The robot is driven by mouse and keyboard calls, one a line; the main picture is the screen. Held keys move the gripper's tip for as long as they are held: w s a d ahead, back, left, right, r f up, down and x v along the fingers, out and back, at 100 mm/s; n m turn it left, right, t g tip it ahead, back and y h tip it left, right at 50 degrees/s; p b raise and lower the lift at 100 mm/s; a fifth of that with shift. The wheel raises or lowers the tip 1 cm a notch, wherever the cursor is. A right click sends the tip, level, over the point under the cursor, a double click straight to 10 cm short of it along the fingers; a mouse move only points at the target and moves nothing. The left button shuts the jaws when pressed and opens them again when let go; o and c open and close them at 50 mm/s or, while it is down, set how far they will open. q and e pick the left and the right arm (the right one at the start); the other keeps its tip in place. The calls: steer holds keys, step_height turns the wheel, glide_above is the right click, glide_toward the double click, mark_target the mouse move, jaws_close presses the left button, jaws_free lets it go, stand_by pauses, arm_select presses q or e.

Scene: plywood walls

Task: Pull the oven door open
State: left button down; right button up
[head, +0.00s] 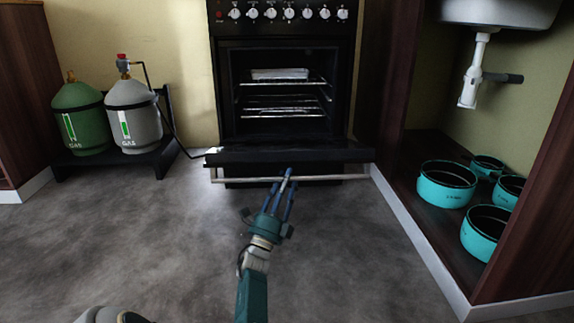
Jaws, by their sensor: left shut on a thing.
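The black oven (283,28) stands against the back wall, with its knobs along the top and its cavity showing racks and a pale tray (280,74). The oven door (320,155) is hinged down, swung well open towards me, and I see it nearly edge-on. Its metal handle bar (330,178) runs along the near edge. My left gripper (286,178) is shut on the handle near its middle, its blue fingers pointing away from me. My right gripper is not in view.
Two gas cylinders, one green (82,118) and one grey (132,115), stand on a dark stand at the left. An open cabinet at the right holds several teal pots (447,183) below a sink drain pipe (473,75). The grey floor (130,240) before the oven is clear.

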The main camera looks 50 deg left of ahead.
arm_select(q)
step_height(320, 180, down, 6)
steer(key=shift+a, duration=0.1)
stand_by(0.4)
steer(key=c, duration=1.4)
jaws_free()
steer(key=shift+s, duration=0.1)
